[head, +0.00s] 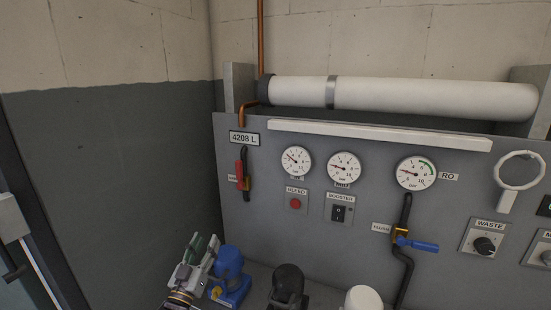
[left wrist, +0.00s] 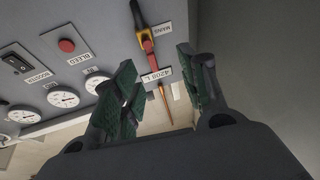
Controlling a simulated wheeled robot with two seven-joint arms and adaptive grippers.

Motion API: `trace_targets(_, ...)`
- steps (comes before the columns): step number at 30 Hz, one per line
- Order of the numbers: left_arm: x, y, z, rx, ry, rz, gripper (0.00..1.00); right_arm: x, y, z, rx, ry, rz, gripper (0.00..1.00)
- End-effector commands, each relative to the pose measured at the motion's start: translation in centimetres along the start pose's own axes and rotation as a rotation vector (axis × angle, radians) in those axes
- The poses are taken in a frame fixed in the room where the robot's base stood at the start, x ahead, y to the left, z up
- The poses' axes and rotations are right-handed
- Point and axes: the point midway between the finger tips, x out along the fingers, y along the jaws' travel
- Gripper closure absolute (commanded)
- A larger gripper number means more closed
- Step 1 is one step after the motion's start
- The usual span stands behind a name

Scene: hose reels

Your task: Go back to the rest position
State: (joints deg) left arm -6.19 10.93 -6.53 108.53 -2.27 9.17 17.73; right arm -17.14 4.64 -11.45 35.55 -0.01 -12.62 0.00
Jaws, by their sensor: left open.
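My left gripper (head: 198,258) is at the bottom of the head view, left of centre, in front of the grey panel. In the left wrist view its two green-padded fingers (left wrist: 160,88) stand apart with nothing between them. The red-handled valve (left wrist: 147,44) and the "4208 L" label (left wrist: 156,75) show beyond the gap between the fingers. In the head view that red-handled valve (head: 242,177) is on the panel above the gripper, apart from it. My right gripper is not in either view.
The grey panel (head: 265,215) carries gauges (head: 344,167), a red button (head: 295,203), a switch and a blue-handled valve (head: 418,245). A white cylinder (head: 420,98) lies along its top. A blue device (head: 230,275) stands close right of my left gripper. A black one (head: 288,284) stands farther right.

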Motion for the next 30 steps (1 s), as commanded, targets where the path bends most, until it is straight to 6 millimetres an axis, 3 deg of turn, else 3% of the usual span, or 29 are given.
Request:
trace_targets(14,-5.2,0.2,5.9,0.028,-0.393,-0.098,0.57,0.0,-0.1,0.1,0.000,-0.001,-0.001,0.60)
trace_targets(30,-14.7,1.2,10.4,0.057,-0.850,-0.154,0.57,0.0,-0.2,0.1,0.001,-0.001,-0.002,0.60)
